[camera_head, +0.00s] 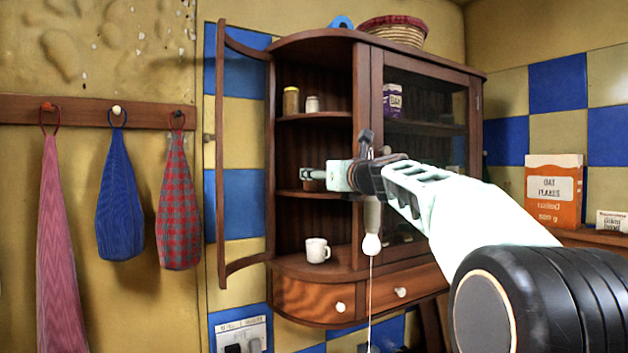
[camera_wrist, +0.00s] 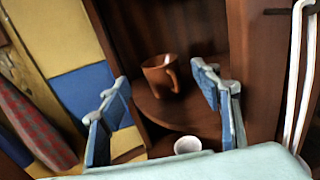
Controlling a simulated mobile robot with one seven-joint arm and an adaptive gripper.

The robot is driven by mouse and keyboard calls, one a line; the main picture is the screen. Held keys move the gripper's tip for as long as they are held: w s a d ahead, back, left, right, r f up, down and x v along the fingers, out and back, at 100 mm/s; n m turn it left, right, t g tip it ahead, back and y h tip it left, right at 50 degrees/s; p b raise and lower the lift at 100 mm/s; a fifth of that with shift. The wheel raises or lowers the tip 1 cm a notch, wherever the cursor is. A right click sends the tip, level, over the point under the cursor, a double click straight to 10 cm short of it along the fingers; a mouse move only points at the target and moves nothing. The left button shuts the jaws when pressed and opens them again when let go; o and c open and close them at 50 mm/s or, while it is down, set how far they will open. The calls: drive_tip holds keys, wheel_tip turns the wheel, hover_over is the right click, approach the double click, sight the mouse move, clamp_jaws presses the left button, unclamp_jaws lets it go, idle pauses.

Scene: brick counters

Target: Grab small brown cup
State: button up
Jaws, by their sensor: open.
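The small brown cup (camera_wrist: 158,76) stands upright on a wooden shelf of the cabinet in the wrist view, its handle towards the right. In the head view it is mostly hidden by my gripper (camera_head: 308,176), with only a bit of brown showing by the fingers. In the wrist view the two blue-grey fingers are spread apart, with the cup beyond and between them. My gripper is open and empty, and the cup appears apart from both fingers.
A white mug (camera_head: 317,250) stands on the cabinet's bottom board, below the brown cup. Small jars (camera_head: 291,101) stand on the upper shelf. The cabinet's curved left door (camera_head: 229,160) is open; a glass door (camera_head: 432,120) is on the right. Cloths (camera_head: 120,195) hang at left.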

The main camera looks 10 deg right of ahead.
sight(316, 186)
drive_tip(key=p+x, duration=0.2)
drive_tip(key=x, duration=0.3)
drive_tip(key=c, duration=1.2)
